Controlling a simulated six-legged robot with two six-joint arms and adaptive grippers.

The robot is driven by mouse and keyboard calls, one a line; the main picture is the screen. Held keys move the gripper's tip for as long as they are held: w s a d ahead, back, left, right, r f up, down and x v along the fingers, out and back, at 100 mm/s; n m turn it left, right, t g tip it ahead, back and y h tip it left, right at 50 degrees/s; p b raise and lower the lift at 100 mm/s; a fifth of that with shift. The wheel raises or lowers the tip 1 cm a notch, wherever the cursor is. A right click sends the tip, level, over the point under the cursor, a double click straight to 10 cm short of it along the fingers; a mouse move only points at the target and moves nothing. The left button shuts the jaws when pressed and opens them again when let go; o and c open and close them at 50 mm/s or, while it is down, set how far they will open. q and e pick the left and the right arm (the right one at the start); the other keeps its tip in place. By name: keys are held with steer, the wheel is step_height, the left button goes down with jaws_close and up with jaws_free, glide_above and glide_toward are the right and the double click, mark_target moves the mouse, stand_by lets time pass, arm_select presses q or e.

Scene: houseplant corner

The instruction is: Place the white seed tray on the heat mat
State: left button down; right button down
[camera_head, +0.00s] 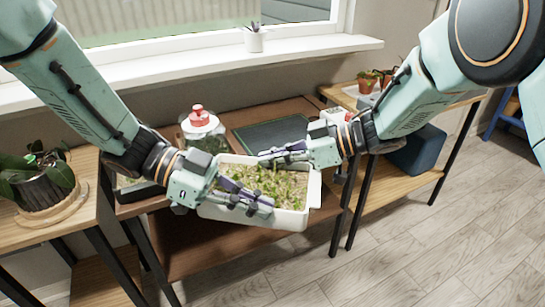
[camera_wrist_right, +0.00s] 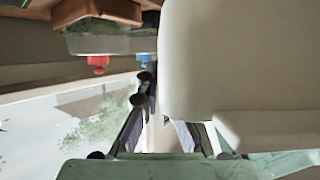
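The white seed tray (camera_head: 292,219), filled with green seedlings, hangs in the air in front of the brown bench, slightly tilted. My left gripper (camera_head: 247,198) is shut on its near left rim, with one finger inside and one outside. My right gripper (camera_head: 283,154) is at its far right rim and appears shut on it. In the right wrist view the tray's pale wall (camera_wrist_right: 240,60) fills the upper right beside my right gripper's fingers (camera_wrist_right: 160,135). The dark heat mat (camera_head: 275,136) lies flat on the bench behind the tray, its right part hidden by my right gripper.
A glass jar with a red-and-white top (camera_head: 200,122) stands left of the mat. A white-and-red object (camera_head: 335,115) is at the mat's right, partly covered by my arm. A potted plant (camera_head: 38,180) stands on the left table. A window sill (camera_head: 170,67) runs behind.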

arm_select(q)
steer(key=c, duration=1.4)
jaws_free()
steer(key=shift+c, duration=0.2)
steer(key=shift+a, duration=0.1)
